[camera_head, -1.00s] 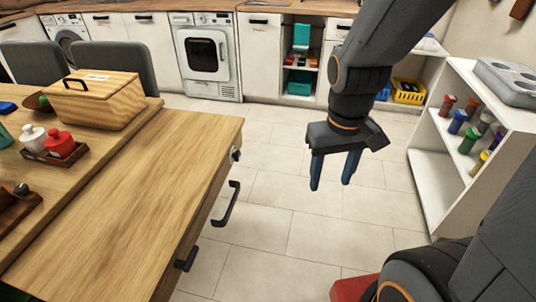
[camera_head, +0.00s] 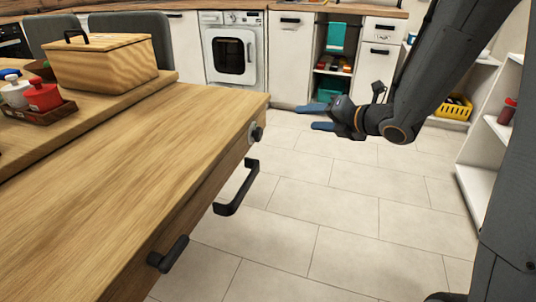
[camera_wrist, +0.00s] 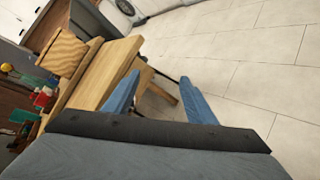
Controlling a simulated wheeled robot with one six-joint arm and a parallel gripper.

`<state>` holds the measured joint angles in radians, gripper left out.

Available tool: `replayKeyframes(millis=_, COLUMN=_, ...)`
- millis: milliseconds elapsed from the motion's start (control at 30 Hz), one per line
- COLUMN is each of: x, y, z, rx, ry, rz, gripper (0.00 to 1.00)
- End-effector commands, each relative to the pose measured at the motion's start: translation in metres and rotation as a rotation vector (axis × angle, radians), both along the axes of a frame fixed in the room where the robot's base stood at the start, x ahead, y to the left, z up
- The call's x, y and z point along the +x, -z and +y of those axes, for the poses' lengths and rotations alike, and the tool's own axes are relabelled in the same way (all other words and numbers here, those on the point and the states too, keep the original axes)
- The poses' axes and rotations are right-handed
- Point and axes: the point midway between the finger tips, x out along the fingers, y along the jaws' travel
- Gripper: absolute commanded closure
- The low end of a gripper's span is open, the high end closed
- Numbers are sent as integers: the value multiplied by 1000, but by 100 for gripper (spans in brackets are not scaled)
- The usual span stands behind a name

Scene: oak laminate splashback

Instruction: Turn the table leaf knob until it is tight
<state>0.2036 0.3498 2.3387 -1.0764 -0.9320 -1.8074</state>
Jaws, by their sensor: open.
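The table leaf knob (camera_head: 256,133) is a small dark knob on a pale round plate, on the table's right edge near its far corner. The wooden table (camera_head: 150,150) fills the left of the head view and also shows in the wrist view (camera_wrist: 112,75). My gripper (camera_head: 316,117) is open and empty, to the right of the knob and apart from it, with its blue fingers pointing left toward the table. In the wrist view the two blue fingers (camera_wrist: 160,98) are spread. I cannot make out the knob in the wrist view.
Two black handles, one below the knob (camera_head: 238,190) and one nearer (camera_head: 168,257), stick out from the table's side. A lidded wooden box (camera_head: 100,65) and a red jar (camera_head: 42,95) stand on the table. Tiled floor right of the table is clear.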

Motion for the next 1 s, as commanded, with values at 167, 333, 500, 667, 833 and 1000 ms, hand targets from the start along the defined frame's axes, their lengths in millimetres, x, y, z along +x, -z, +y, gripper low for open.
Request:
replayKeyframes(millis=167, x=-5, y=34, z=30, rx=-95, ry=-329, rz=-322, gripper=49)
replayKeyframes(millis=333, x=-26, y=46, z=46, rx=-125, ry=-544, rz=-595, gripper=49)
replayKeyframes(millis=500, x=-42, y=50, z=50, rx=-124, ry=-644, rz=-754, gripper=49)
replayKeyframes(millis=667, x=-45, y=49, z=58, rx=-121, ry=-670, rz=-799, gripper=49)
replayKeyframes(millis=833, x=-38, y=49, z=81, rx=-122, ry=-671, rz=-799, gripper=49)
replayKeyframes(millis=1000, x=-29, y=50, z=105, rx=-123, ry=-671, rz=-798, gripper=49)
